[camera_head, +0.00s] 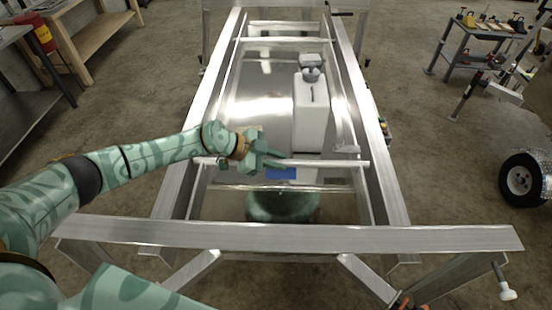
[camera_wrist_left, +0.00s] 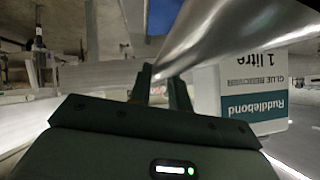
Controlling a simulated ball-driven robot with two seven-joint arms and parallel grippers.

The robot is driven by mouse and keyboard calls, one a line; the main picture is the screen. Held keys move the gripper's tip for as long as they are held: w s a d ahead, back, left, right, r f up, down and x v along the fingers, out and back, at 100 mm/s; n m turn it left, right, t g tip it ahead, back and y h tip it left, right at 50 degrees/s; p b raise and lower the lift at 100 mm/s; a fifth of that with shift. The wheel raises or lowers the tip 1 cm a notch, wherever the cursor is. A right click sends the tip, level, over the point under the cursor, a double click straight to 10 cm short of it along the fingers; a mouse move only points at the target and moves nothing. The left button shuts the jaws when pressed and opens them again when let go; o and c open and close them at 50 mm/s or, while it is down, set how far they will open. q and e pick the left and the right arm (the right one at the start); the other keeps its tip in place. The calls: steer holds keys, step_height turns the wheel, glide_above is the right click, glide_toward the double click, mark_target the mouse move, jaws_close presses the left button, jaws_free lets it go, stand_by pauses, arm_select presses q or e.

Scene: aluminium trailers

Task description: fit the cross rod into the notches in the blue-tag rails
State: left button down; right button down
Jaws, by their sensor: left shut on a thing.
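The cross rod (camera_head: 330,162) is a bright metal bar lying crosswise over the trailer frame. Its ends are near the left inner rail (camera_head: 197,185) and the right inner rail (camera_head: 364,190). I cannot tell whether either end sits in a notch; the notches are too small to make out. My left gripper (camera_head: 262,157) is shut on the rod left of its middle. In the left wrist view the rod (camera_wrist_left: 215,35) runs from the fingertips (camera_wrist_left: 162,85) to the upper right. A blue tag (camera_head: 281,173) shows just below the rod. My right gripper is not in view.
A white glue container (camera_head: 311,120) stands just behind the rod, and its label (camera_wrist_left: 255,95) shows in the left wrist view. A wide front beam (camera_head: 300,237) crosses nearer to me. A tool table (camera_head: 478,32) and a wheel (camera_head: 522,181) stand at the right.

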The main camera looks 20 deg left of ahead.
arm_select(q)
steer(key=shift+f+b, duration=0.3)
steer(key=shift+f, duration=0.2)
steer(key=c, duration=1.2)
jaws_free()
steer(key=shift+c, duration=0.2)
steer(key=shift+s+a+r, duration=0.15)
steer(key=shift+a+r, duration=0.15)
steer(key=shift+a, duration=0.1)
steer(key=v, duration=1.5)
steer(key=shift+s+r, duration=0.1)
steer(key=shift+r, duration=0.1)
